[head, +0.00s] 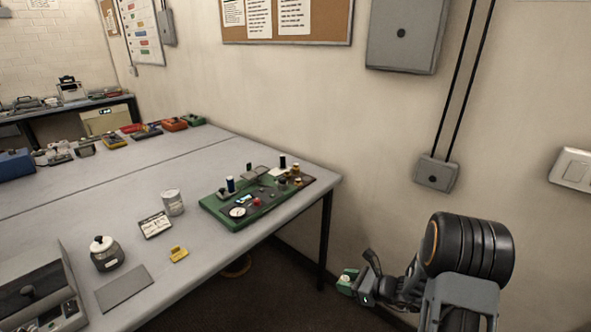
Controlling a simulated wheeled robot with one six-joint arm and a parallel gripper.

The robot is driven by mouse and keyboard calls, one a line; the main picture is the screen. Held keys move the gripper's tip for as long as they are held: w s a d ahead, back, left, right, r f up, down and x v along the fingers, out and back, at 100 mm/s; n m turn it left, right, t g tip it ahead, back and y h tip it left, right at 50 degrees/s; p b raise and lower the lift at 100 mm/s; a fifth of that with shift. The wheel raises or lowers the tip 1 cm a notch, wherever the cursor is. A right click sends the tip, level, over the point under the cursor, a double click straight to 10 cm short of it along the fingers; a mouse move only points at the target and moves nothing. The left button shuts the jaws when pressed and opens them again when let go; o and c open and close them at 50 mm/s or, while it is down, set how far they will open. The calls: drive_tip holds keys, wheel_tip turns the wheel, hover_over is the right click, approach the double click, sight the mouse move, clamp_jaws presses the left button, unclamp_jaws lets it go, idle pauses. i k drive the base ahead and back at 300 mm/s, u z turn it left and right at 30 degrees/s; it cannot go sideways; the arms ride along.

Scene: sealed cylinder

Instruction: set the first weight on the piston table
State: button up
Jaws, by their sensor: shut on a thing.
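My gripper (357,284) is at the lower right, in front of the table's right end and beyond its edge. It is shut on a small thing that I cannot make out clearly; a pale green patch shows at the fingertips. A green board (255,205) lies on the table's right end. I cannot tell which part is the piston table. Small brass-coloured and dark pieces (298,174) stand at the board's far right end.
A wall (400,140) with grey boxes bounds the right side.

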sight(250, 175)
drive_tip(key=z, duration=0.75)
drive_tip(key=i, duration=1)
drive_tip(key=u, duration=0.45)
